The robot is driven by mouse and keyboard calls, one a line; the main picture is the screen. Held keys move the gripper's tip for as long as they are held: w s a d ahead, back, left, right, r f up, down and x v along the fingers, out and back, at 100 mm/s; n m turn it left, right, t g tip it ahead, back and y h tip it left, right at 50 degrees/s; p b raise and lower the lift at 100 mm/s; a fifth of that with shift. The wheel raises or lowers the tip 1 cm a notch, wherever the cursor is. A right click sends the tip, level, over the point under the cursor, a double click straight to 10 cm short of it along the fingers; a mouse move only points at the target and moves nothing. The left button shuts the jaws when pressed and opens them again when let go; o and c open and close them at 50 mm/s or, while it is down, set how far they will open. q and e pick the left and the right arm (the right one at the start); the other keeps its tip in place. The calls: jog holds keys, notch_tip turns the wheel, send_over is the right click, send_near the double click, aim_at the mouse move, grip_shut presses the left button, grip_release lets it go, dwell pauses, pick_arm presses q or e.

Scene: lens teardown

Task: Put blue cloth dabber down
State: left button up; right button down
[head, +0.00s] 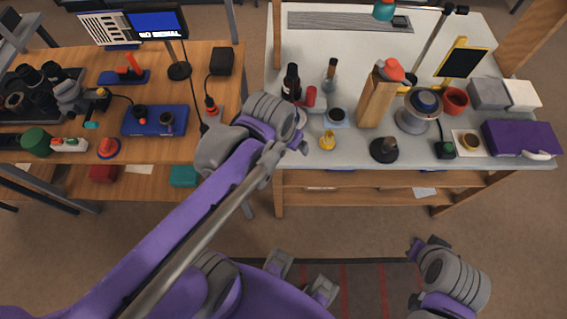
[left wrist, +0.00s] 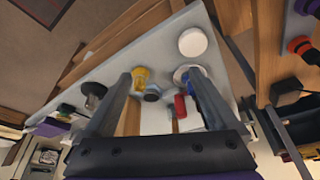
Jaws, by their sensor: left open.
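In the left wrist view a small blue object, which looks like the blue cloth dabber (left wrist: 196,72), is at a round silver dish (left wrist: 179,76) on the pale tabletop, partly behind one finger. My left gripper (left wrist: 165,90) is open above the table, with nothing held between its fingers. In the head view my left gripper (head: 301,145) is over the left end of the white table (head: 455,180) and hides the spot with the dabber. An arm end that seems to be my right gripper (head: 428,246) is at the lower right, away from the table; its fingers are unclear.
A white disc (left wrist: 192,41) lies near the silver dish. A wooden block (head: 376,100) stands behind.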

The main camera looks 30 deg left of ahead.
pick_arm(q)
jog(key=s+d+f+t, duration=0.1)
jog(key=s+f, duration=0.2)
jog(key=s, duration=0.2)
jog(key=shift+d+m, duration=0.3)
jog(key=shift+d, duration=0.05)
jog(key=shift+w+r+p, duration=0.2)
jog(key=shift+r+p, duration=0.15)
jog(key=shift+r, duration=0.1)
jog(key=shift+s, duration=0.1)
jog(key=shift+c, duration=0.4)
